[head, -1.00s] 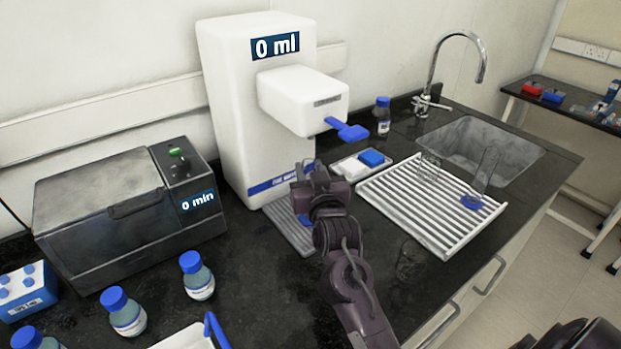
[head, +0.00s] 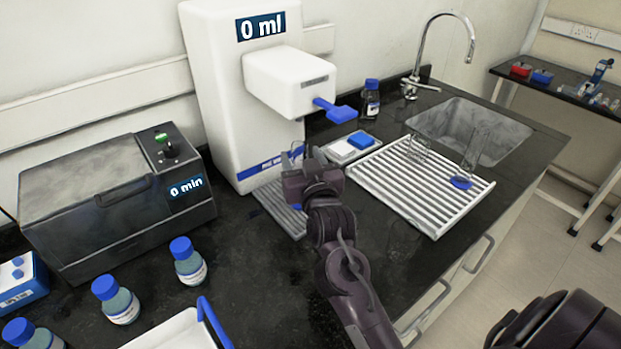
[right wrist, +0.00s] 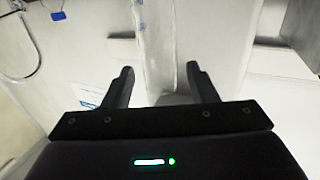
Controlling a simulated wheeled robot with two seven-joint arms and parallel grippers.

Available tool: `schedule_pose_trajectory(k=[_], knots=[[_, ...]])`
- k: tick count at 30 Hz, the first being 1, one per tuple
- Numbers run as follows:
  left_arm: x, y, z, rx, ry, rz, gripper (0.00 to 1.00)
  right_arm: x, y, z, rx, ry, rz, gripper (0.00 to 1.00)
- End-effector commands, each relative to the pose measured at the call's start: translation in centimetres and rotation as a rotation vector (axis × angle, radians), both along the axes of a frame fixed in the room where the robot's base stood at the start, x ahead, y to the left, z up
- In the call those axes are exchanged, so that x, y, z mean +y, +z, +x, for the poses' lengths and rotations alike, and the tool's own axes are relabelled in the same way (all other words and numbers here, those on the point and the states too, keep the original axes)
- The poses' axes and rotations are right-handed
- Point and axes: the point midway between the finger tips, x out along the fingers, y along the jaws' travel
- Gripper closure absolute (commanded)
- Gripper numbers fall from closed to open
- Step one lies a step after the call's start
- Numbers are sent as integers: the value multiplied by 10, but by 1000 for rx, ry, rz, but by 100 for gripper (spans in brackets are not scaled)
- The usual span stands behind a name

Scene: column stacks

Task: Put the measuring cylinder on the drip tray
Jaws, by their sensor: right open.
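A clear measuring cylinder (head: 474,153) with a blue foot stands on the white drying rack at the right of the head view. The grey slatted drip tray (head: 272,204) lies on the counter under the white dispenser. My left gripper is not in view.
The dispenser (head: 222,90) has a blue lever (head: 335,110) overhanging. The drying rack (head: 385,190) holds a beaker too.

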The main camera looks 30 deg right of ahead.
Motion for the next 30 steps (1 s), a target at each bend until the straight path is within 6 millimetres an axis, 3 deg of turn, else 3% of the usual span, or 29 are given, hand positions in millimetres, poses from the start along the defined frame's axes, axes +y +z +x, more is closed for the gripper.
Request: schedule_pose_trajectory(k=[6,13,18,30], knots=[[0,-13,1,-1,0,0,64,13,-4,-49,2,1,1,48],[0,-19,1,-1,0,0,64,22,-2,-83,1,1,0,48],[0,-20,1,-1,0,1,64,25,-1,-94,1,1,1,48],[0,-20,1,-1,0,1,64,25,0,-94,0,0,0,48]])
